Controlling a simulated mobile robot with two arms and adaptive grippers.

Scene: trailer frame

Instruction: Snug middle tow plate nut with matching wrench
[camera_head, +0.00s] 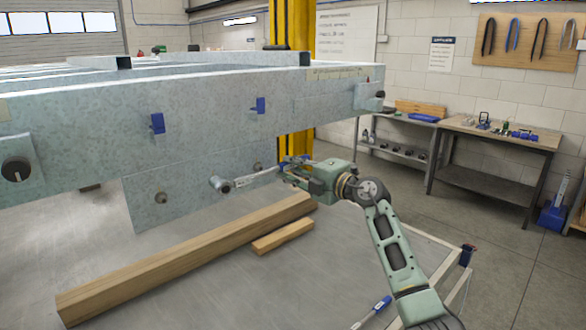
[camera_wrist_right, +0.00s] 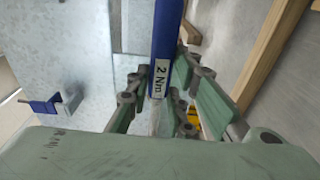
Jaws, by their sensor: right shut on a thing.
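The grey tow plate (camera_head: 185,190) hangs below the long metal beam. Its left nut (camera_head: 161,198) and right nut (camera_head: 257,166) show bare. The wrench (camera_head: 256,178) reaches left from my right gripper (camera_head: 288,172), its head at the middle of the plate. The head covers the middle nut, so I cannot tell whether it is seated on it or just in front. In the right wrist view, the fingers (camera_wrist_right: 158,98) are shut on the wrench's blue handle (camera_wrist_right: 167,35), labelled "2 Nm". My left gripper is not in view.
A long timber (camera_head: 190,262) and a short wood block (camera_head: 283,237) lie below the plate. A blue-handled tool (camera_head: 372,312) lies at the bottom, near my right arm. Blue clips (camera_head: 157,123) stick out of the beam. A workbench (camera_head: 495,133) stands at the right; the floor before it is clear.

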